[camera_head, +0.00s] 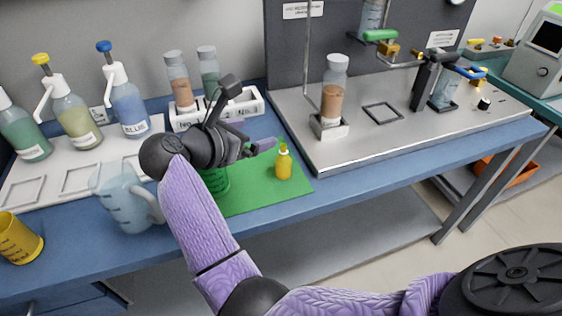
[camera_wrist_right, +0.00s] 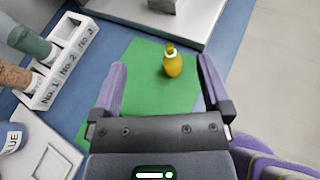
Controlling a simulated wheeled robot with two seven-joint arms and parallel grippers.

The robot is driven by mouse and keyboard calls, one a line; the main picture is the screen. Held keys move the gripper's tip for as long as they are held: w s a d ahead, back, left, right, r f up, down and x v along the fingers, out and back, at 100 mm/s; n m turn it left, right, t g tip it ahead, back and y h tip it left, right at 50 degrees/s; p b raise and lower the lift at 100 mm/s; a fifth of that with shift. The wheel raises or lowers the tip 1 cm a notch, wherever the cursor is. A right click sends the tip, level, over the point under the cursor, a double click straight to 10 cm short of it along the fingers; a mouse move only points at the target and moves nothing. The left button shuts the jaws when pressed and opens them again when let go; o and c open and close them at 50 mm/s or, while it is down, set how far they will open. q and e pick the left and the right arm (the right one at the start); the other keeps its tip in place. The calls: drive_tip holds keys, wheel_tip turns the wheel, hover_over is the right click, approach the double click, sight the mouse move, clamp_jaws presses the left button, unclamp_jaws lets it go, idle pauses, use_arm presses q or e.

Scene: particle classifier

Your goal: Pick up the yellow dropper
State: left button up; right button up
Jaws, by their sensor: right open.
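The yellow dropper (camera_head: 283,163) is a small yellow bottle with a narrow tip, standing upright on a green mat (camera_head: 245,198). It also shows in the right wrist view (camera_wrist_right: 173,64), between the lines of the two fingers and beyond their tips. My right gripper (camera_head: 262,147) is open and empty, just left of the dropper in the head view and apart from it. In the right wrist view my right gripper (camera_wrist_right: 162,75) has its fingers spread wide. My left gripper is not in view.
A green container (camera_head: 216,180) stands on the mat, partly hidden by my right arm. A clear jug (camera_head: 122,200) and yellow cup (camera_head: 18,240) are at left. A white bottle rack (camera_head: 240,104) stands behind. A metal platform (camera_head: 350,150) lies to the right.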

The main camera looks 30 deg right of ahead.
drive_tip(key=b, duration=0.8)
approach(278, 165)
drive_tip(key=shift+w+d+f, duration=0.3)
drive_tip(key=shift+w+d, duration=0.1)
drive_tip(key=shift+d, duration=0.15)
drive_tip(key=shift+w+d+f, duration=0.35)
drive_tip(key=shift+w+d, duration=0.1)
drive_tip(key=shift+d, duration=0.05)
drive_tip(key=shift+w+d+f, duration=0.1)
drive_tip(key=shift+d, duration=0.15)
drive_tip(key=x, duration=0.5)
drive_tip(key=s+b+x, duration=0.1)
drive_tip(key=x, duration=0.2)
drive_tip(key=shift+d, duration=0.35)
drive_tip(key=shift+w+d+f, duration=0.2)
drive_tip(key=shift+d, duration=0.15)
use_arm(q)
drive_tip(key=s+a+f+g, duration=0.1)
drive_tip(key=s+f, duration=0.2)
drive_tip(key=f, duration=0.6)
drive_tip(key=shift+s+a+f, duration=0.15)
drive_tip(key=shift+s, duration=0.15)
use_arm(e)
drive_tip(key=shift+r, duration=0.1)
